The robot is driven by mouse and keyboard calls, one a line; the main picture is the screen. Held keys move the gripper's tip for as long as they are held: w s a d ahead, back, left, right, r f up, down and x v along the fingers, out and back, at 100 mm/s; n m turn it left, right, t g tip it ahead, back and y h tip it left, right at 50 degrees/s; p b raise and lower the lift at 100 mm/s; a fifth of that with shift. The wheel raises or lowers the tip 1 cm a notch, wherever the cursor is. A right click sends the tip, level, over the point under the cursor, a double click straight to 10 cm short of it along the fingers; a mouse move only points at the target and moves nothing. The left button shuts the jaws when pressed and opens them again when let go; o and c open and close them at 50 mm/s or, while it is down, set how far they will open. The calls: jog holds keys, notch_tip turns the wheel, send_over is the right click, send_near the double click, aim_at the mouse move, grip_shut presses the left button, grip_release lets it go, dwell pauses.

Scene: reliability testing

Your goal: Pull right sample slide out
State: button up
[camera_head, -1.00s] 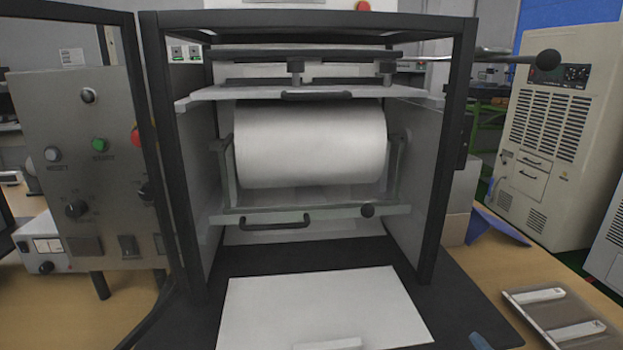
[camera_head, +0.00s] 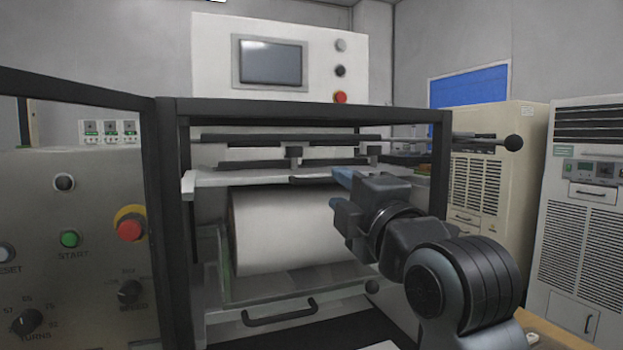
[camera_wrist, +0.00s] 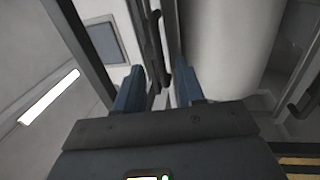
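The machine has a black open frame (camera_head: 300,110) with a pale upper shelf (camera_head: 225,179) bearing a dark handle (camera_head: 310,179). Below it are a white roll (camera_head: 280,232) and a lower front bar with another black handle (camera_head: 280,313). A rod with a black knob (camera_head: 514,142) sticks out at the right. I cannot tell which part is the right sample slide. My gripper (camera_head: 337,189) is open in front of the upper shelf, near its handle's right end. In the wrist view, a dark handle (camera_wrist: 163,75) appears between the parted fingers (camera_wrist: 158,88); contact cannot be told.
A control panel with a red button (camera_head: 130,229) and green button (camera_head: 69,239) stands at the left. The frame's right post (camera_head: 439,165) is close to my arm. Beige (camera_head: 490,180) and white cabinets (camera_head: 590,200) stand behind at the right.

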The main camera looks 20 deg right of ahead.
aim_at(331, 180)
jog(key=w, duration=0.2)
jog(key=w+r, duration=0.1)
jog(key=w, duration=0.4)
jog(key=shift+w+r+p, duration=0.15)
jog(key=shift+w+p, duration=0.05)
jog(key=shift+p, duration=0.2)
jog(key=c, duration=0.6)
jog(key=shift+r, duration=0.1)
grip_shut()
